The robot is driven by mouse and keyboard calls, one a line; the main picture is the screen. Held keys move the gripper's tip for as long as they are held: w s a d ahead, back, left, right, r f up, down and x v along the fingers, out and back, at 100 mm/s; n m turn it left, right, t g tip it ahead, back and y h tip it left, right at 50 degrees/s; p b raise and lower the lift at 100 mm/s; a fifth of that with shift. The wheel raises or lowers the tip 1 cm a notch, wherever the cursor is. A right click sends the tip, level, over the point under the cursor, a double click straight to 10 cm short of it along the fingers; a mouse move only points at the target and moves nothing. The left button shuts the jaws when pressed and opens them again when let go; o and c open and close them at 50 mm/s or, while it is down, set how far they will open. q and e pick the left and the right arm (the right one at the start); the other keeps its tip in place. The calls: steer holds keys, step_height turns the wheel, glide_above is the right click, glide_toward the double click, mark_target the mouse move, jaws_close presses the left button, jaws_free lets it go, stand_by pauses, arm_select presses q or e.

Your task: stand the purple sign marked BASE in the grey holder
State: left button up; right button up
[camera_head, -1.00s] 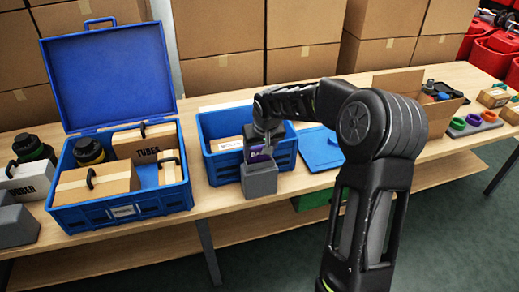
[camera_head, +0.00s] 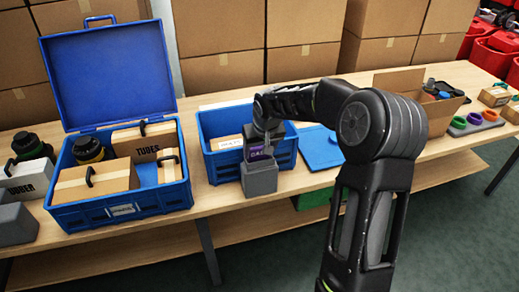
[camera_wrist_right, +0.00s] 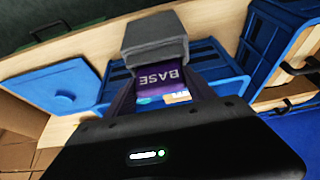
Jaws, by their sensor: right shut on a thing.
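The purple sign (camera_head: 257,153) marked BASE is at the front of the blue bin, just above the grey holder (camera_head: 260,186). In the right wrist view the sign (camera_wrist_right: 160,80) runs between the fingers, its lettering upside down, and its edge meets the holder (camera_wrist_right: 154,36). I cannot tell how deep it sits in the holder's slot. My right gripper (camera_head: 267,140) is shut on the sign from above; its fingers (camera_wrist_right: 163,88) also show in the wrist view. My left gripper is not in view.
A blue bin (camera_head: 220,165) stands right behind the holder, and a blue lid (camera_head: 322,150) lies to the right. An open blue case (camera_head: 120,208) with boxes is at the left. A cardboard box (camera_head: 440,112) and coloured rings (camera_head: 474,120) are at the right.

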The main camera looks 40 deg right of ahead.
steer(key=shift+f+b, duration=0.3)
steer(key=shift+b, duration=0.1)
stand_by(0.7)
steer(key=o, duration=1.5)
steer(key=shift+c, duration=0.2)
steer(key=shift+o, duration=0.2)
steer(key=shift+o, duration=1)
steer(key=shift+r+p, duration=2.2)
steer(key=shift+r, duration=1.3)
